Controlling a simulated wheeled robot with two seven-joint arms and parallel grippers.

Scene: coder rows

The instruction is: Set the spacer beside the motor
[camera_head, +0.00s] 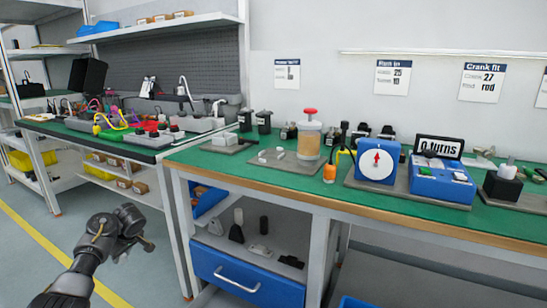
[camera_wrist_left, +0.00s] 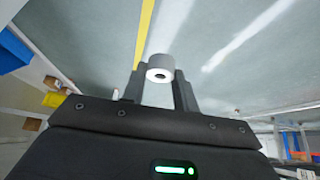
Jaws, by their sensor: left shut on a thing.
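My left gripper (camera_head: 133,248) is at the lower left of the head view, over the floor in front of the benches and apart from them. In the left wrist view, its two dark fingers are shut on a short pale grey cylinder with a hole in its end, the spacer (camera_wrist_left: 159,62). The spacer is too small to make out in the head view. I cannot tell for sure which thing is the motor; two dark upright cylinders (camera_head: 263,121) stand at the back left of the green bench. My right gripper is not in view.
The green bench (camera_head: 450,220) carries a grey plate (camera_head: 270,167) with small pale pieces, a red-topped jar (camera_head: 309,140), a blue dial box (camera_head: 377,160) and a blue counter box (camera_head: 440,184). A second bench with coloured parts stands at left. Blue drawers (camera_head: 245,280) sit underneath.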

